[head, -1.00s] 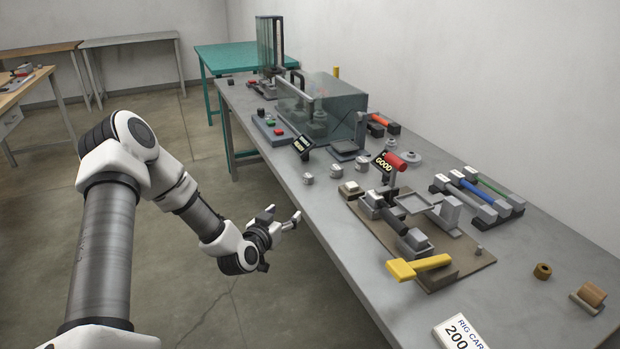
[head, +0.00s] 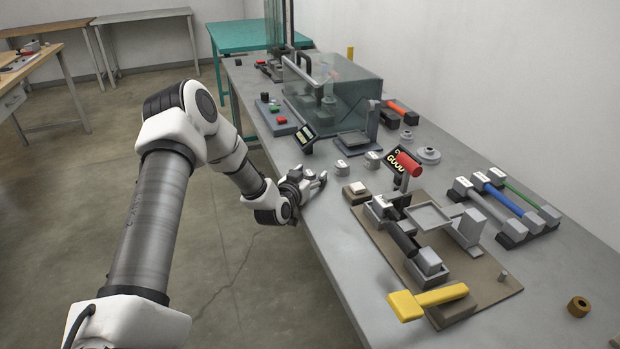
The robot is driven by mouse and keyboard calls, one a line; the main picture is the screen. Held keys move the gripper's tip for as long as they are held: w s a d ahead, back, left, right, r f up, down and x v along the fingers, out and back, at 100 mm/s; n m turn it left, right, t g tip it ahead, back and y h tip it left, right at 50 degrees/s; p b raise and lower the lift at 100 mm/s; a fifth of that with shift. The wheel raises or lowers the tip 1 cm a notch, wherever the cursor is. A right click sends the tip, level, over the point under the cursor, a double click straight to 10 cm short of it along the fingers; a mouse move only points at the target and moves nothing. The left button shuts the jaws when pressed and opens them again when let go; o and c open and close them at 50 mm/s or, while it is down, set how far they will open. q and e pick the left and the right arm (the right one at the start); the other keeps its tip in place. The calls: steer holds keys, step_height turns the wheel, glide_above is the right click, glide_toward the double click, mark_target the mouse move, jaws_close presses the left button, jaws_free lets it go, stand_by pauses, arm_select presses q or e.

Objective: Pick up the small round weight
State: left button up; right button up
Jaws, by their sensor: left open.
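Small round silver weights stand on the grey bench: one (head: 342,168) just right of my left gripper and another (head: 373,160) farther right. A flat stepped round weight (head: 429,155) and a small ring-like one (head: 406,135) sit farther back. I cannot tell which one the task means. My left gripper (head: 312,178) is open at the bench's left edge. A further small weight that stood there earlier is covered or mostly covered by the gripper; I cannot tell if it is between the fingers. My right gripper is not in view.
A brown board (head: 478,294) with a fixture and a yellow-handled tool (head: 430,299) lies to the right. A row of coloured-handled samples (head: 500,202) lies far right.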

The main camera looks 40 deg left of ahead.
arm_select(q)
steer(key=shift+s+r, duration=0.1)
steer(key=shift+c, duration=0.2)
jaws_close()
steer(key=shift+r, duration=0.1)
steer(key=f+p+v, duration=0.2)
steer(key=p+v, duration=0.2)
steer(key=v, duration=1.3)
steer(key=shift+s+d+f, duration=0.15)
steer(key=shift+s+f, duration=0.2)
steer(key=shift+s, duration=0.2)
